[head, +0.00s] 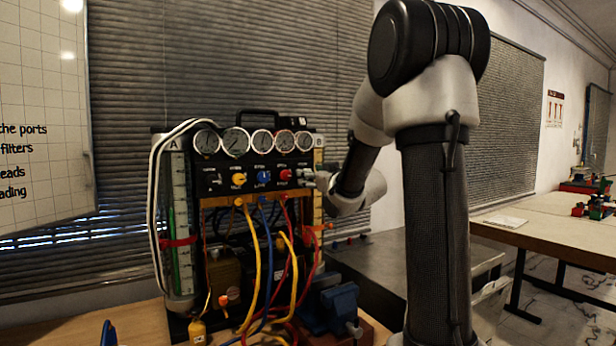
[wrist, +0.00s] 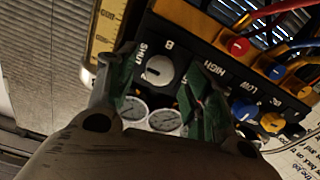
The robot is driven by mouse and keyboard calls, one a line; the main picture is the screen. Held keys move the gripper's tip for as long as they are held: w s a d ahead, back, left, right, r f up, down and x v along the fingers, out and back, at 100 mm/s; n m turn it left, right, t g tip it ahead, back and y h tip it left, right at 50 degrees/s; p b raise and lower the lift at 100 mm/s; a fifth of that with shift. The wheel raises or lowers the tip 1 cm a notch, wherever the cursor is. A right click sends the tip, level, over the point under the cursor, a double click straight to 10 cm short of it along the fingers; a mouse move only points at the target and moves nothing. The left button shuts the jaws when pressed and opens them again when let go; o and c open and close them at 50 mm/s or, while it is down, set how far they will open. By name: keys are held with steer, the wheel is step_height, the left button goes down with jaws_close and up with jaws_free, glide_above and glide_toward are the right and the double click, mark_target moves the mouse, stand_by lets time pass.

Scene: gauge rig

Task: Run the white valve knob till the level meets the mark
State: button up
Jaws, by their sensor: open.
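The white valve knob (wrist: 158,69) sits on the black panel (wrist: 200,60) beside the letters "SHUT" and "B". My gripper (wrist: 165,72) is open, one green-padded finger on each side of the knob; I cannot tell whether they touch it. In the head view my gripper (head: 308,178) is at the panel's right end and mostly hides the knob. The left tube, A (head: 182,205), shows a green strip and a red band (head: 180,242). The right tube, B (head: 319,212), is partly behind my arm, with an orange-red band (head: 320,227); its level is unclear.
Yellow (head: 238,179), blue (head: 263,177) and red (head: 285,175) knobs line the panel left of my gripper. Several gauges (head: 236,141) stand above. Coloured hoses (head: 252,265) hang below. A blue vise (head: 340,305) stands at the lower right.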

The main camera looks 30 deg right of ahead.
steer(key=shift+w, duration=1.3)
steer(key=c, duration=1)
steer(key=shift+n, duration=0.4)
steer(key=n, duration=0.3)
steer(key=shift+n, duration=2.5)
